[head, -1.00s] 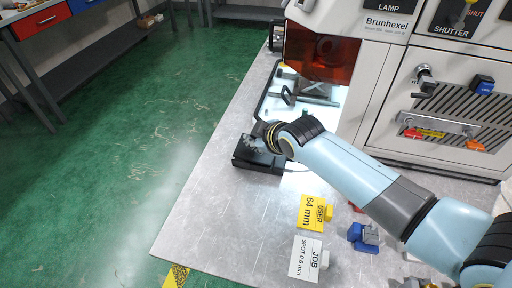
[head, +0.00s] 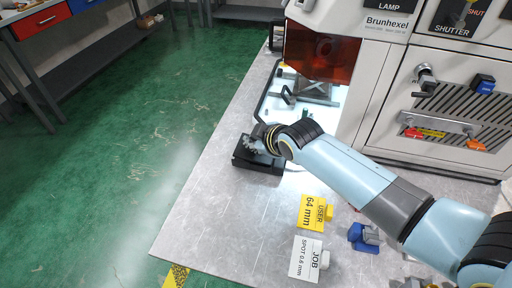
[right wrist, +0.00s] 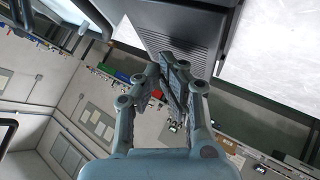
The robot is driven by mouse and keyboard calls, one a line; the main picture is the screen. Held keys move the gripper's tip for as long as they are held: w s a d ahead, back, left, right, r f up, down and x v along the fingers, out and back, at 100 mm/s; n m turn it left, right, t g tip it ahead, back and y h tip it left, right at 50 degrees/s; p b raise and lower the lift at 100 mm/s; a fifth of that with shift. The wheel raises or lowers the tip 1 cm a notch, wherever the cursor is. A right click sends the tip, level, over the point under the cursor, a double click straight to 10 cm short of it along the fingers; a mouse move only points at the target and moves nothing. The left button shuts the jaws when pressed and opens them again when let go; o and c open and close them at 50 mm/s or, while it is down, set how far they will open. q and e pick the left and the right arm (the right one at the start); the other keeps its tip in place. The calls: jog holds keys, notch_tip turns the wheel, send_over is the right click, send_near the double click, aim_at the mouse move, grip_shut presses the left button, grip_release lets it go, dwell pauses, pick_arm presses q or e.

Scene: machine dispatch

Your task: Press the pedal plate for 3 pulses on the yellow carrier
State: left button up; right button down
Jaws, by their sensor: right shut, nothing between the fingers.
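The black pedal plate (head: 257,164) lies on the grey bench top, in front of the machine's opening. In the right wrist view a dark ribbed surface (right wrist: 182,28), which looks like the pedal, is just beyond the fingertips. My right gripper (head: 249,146) is at the pedal's top, with its wrist hiding part of it. Its fingers (right wrist: 174,66) are shut and empty. I cannot tell whether they touch the pedal or whether it is pressed down. I cannot make out a yellow carrier for certain. My left gripper is not in view.
The machine (head: 425,130) with an orange window (head: 320,54) stands at the back right. Green floor is free at the left.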

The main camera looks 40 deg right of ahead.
jog(key=shift+a+f+b, duration=0.1)
jog(key=shift+f+b, duration=0.35)
jog(key=shift+f, duration=0.4)
dwell(0.7)
jog(key=shift+r, duration=0.1)
jog(key=shift+s+r+p, duration=0.1)
jog(key=shift+r+p, duration=0.95)
jog(key=shift+p, duration=0.15)
jog(key=r+p, duration=0.1)
jog(key=p, duration=0.1)
jog(key=r+p, duration=0.1)
jog(key=r, duration=0.1)
jog(key=r+p, duration=0.2)
jog(key=shift+s+d+r+p, duration=0.1)
jog(key=shift+s+d+p, duration=0.05)
jog(key=shift+d+p, duration=0.15)
dwell(1.3)
